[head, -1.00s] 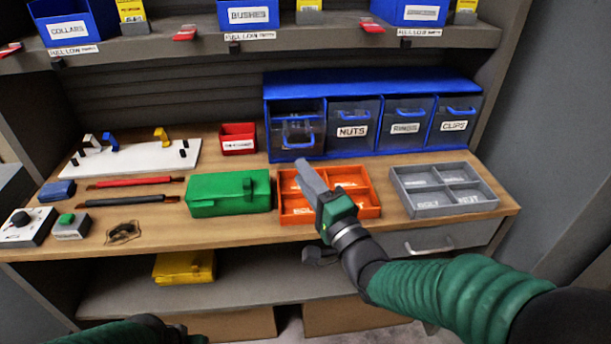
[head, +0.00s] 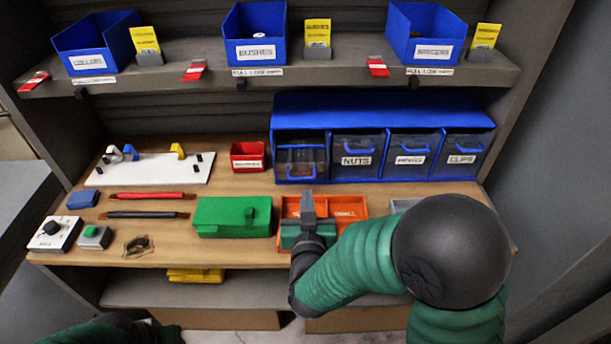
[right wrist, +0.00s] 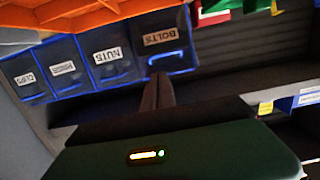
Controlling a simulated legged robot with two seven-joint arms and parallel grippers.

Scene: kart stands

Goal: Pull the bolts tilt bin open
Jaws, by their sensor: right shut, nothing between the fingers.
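The blue tilt-bin unit (head: 385,108) stands at the back right of the bench. Its leftmost bin, the bolts bin (head: 300,168), leans forward at the top in the head view, so it looks at least partly open. Its label is hidden there, but "BOLTS" reads in the right wrist view (right wrist: 180,45), with the blue handle beside it. My right gripper (head: 307,198) is shut and empty, in front of and below the bolts bin, over the orange tray. Its fingers point toward the bin and appear apart from it. My left gripper is out of view.
The orange tray (head: 350,201) lies under my right gripper, with a green box (head: 232,216) left of it. A red bin (head: 247,156) stands left of the unit. My right arm hides most of the grey tray (head: 403,204). A shelf with blue bins hangs above.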

